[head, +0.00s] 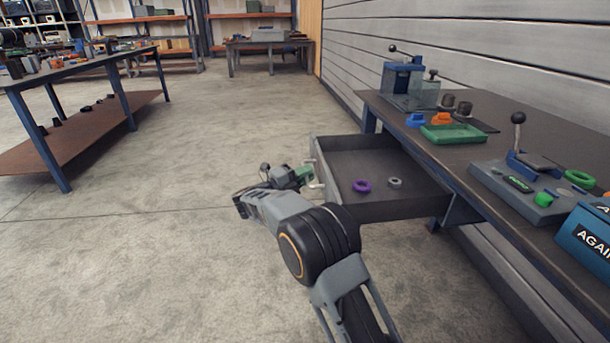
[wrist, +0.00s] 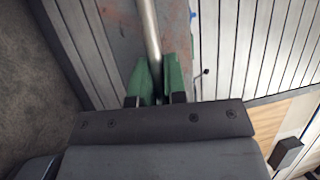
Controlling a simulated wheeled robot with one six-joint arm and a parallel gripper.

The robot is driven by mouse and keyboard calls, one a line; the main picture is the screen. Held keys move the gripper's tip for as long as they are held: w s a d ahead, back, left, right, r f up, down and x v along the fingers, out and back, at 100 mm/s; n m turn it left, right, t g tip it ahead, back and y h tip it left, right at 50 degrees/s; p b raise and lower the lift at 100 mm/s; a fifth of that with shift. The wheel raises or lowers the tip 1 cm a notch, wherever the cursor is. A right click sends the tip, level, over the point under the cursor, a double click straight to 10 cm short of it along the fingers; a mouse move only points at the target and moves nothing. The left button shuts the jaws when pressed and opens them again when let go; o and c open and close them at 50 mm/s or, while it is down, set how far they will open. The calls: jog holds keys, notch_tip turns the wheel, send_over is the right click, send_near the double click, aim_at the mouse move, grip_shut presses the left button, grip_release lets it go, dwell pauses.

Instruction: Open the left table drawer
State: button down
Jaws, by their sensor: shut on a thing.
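The table drawer (head: 385,205) is pulled out from under the right-hand workbench (head: 480,150). A purple ring (head: 362,186) and a small grey ring (head: 395,183) lie inside it. My gripper (head: 311,180) is at the drawer's front, at the pale bar handle (head: 316,168). In the wrist view my green fingers (wrist: 160,80) are closed around the metal handle bar (wrist: 150,35). The bar runs up between the fingers. The handle's lower part is partly hidden by my gripper.
A green tray (head: 453,134), a lever press (head: 403,82), a grey fixture (head: 520,190) and a blue box (head: 588,235) stand on the workbench. Another table (head: 75,68) stands at the left. The concrete floor between (head: 180,150) is clear.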

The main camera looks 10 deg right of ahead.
jog(key=c, duration=1.2)
grip_release()
jog(key=shift+a, duration=0.1)
jog(key=p+v, duration=0.3)
jog(key=v, duration=1)
jog(key=shift+a+f, duration=0.15)
jog(key=shift+a, duration=0.2)
jog(key=shift+s, duration=0.15)
